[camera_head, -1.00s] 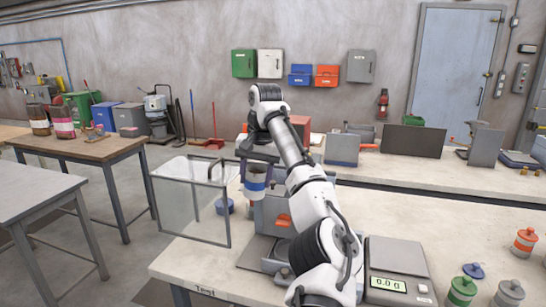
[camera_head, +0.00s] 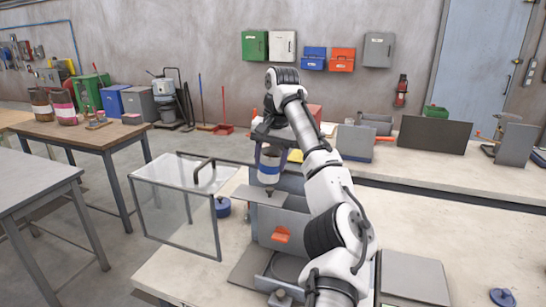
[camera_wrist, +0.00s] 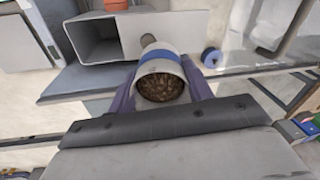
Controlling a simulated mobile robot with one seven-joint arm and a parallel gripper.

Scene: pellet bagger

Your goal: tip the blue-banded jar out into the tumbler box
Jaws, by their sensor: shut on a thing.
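The blue-banded jar (camera_head: 269,172) is white with a blue band and is held in my gripper (camera_head: 270,140) above the bench. The wrist view shows the jar (camera_wrist: 162,64) between the two fingers, its open mouth toward the camera and brown pellets inside. My gripper is shut on it. A clear-walled box (camera_head: 178,205) with a dark handle stands left of the jar. Below the jar is a grey machine (camera_head: 290,222) with an orange part; the wrist view shows a grey open-mouthed box (camera_wrist: 95,42) beside the jar. I cannot tell which is the tumbler box.
A blue round lid (camera_head: 222,206) lies on the bench by the clear box; it also shows in the wrist view (camera_wrist: 211,57). A scale (camera_head: 413,278) stands right of my arm. Bare bench top (camera_head: 450,235) lies to the right. A wooden table (camera_head: 95,138) stands at left.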

